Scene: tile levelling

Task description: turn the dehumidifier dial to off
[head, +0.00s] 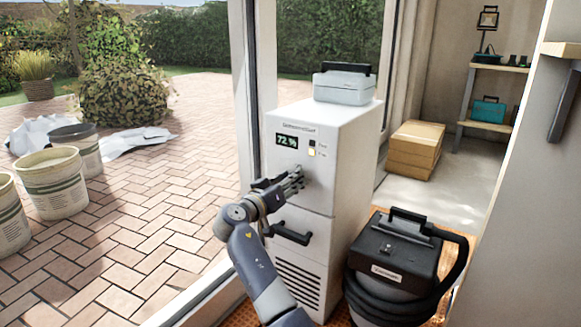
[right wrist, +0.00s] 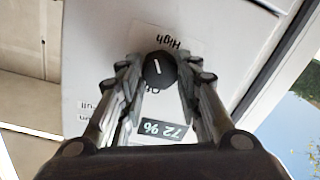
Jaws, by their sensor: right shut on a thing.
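The white dehumidifier (head: 322,225) stands upright by the window frame, its display (head: 287,140) reading 72 %. My right gripper (head: 298,180) is at its front panel, below the display, and hides the dial in the head view. In the right wrist view the black round dial (right wrist: 158,69) sits between the two fingertips, and my right gripper is shut on it. The dial's white line is slanted; I cannot tell which end points. A "High" label (right wrist: 172,42) shows above it in that view, and another label below is partly covered. My left gripper is not in view.
A grey case (head: 343,87) lies on top of the dehumidifier. A black handle (head: 292,234) juts out below my gripper. A black vacuum with a hose (head: 394,257) stands close on the right. Cardboard boxes (head: 415,150) lie behind; buckets (head: 52,184) stand outside at left.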

